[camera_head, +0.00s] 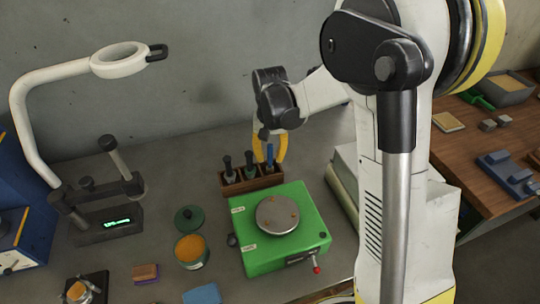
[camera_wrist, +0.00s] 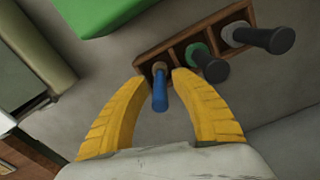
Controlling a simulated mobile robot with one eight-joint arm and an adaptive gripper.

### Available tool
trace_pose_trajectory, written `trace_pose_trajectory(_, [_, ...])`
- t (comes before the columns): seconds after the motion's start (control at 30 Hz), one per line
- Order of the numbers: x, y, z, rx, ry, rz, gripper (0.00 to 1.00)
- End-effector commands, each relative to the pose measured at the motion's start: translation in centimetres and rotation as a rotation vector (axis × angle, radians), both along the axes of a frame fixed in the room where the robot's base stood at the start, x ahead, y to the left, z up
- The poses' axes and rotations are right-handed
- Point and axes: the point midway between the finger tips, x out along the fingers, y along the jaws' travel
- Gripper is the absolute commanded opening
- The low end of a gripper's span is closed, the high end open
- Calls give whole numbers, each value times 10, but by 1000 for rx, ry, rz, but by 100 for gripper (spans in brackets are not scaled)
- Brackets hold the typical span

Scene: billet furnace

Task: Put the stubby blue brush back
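The blue brush (camera_head: 269,157) stands upright at the right end of the dark wooden rack (camera_head: 233,189), with its lower end in the end compartment. In the wrist view its blue handle (camera_wrist: 160,92) shows between my fingers. My gripper (camera_head: 270,152) points down over that end of the rack, with its yellow fingers on either side of the handle. In the wrist view my gripper (camera_wrist: 160,74) is open, with a gap on each side of the handle. The brush's bristles are hidden in the rack.
Two dark-handled tools (camera_head: 228,167) (camera_head: 249,160) stand in the rack's other compartments. A green box with a round metal plate (camera_head: 245,222) stands just in front. An open tin (camera_head: 191,252), a green lid (camera_head: 188,218) and a lamp (camera_head: 45,80) are to the left.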

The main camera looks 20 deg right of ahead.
Motion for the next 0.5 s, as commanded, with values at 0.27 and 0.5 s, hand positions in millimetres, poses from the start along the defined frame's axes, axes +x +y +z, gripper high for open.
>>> trace_pose_trajectory(0.27, [0,0,11,0,0,0,31])
trace_pose_trajectory(0.5, [-1,0,63,0,0,0,31])
